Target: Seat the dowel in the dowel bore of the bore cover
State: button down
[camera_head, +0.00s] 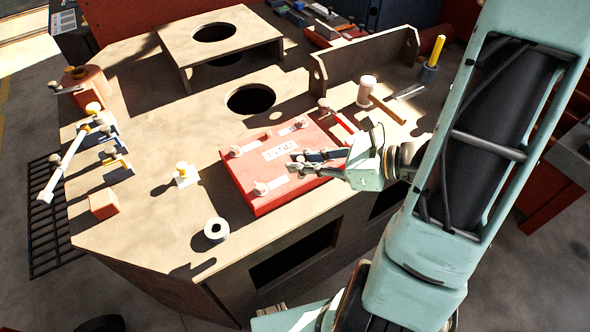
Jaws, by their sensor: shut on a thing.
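A flat red block (240,185), apparently the bore cover, lies on the bench top. It carries a white label plate (280,150) and several pale knobs on bright strips. My gripper (296,162) reaches in from the right, low over the block's right half. Its dark fingers point left and are shut on a small pale piece, apparently the dowel, mostly hidden between the fingertips. I cannot tell whether this piece touches the block. The dowel bore cannot be made out; the fingers may cover it.
A white ring (216,229) and a white base with a yellow knob (184,174) stand left of the block. A mallet (369,92) and a yellow rod in a dark cup (433,60) are behind. A round opening (250,99) pierces the bench. Its front left is mostly clear.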

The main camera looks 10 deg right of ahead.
jog(key=w+f, duration=0.2)
jog(key=w, duration=0.1)
jog(key=w+f, duration=0.2)
jog(key=w+d+f, duration=0.1)
jog(key=w+f, duration=0.2)
jog(key=shift+w+b, duration=0.3)
jog(key=shift+w, duration=0.05)
jog(key=shift+w+f, duration=0.25)
jog(key=shift+f, duration=1.7)
jog(key=shift+f+b, duration=0.15)
jog(key=shift+b, duration=0.25)
jog(key=c, duration=2.4)
grip_release()
jog(key=shift+f, duration=0.1)
jog(key=o, duration=0.5)
jog(key=shift+c, duration=0.2)
